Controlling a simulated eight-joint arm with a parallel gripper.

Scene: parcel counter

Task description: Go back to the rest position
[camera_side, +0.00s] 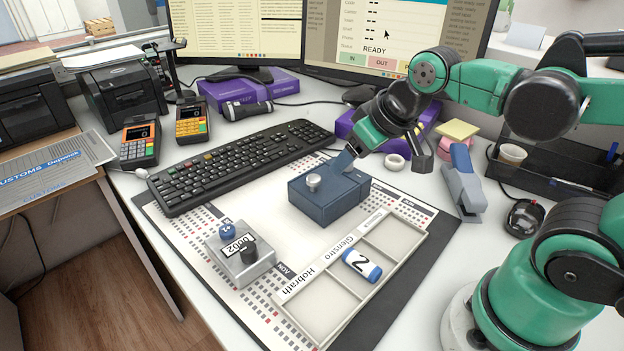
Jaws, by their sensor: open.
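My gripper (383,161) is open above the desk, behind and above the blue box. Its jaws are spread, and one finger hangs near the box's back right edge; I cannot tell if it touches. Nothing shows between the jaws.
A cream tray (322,344) with compartments holds a blue and white cylinder (361,265) marked 2. A grey device (231,265) with knobs stands left of it. Monitors stand behind.

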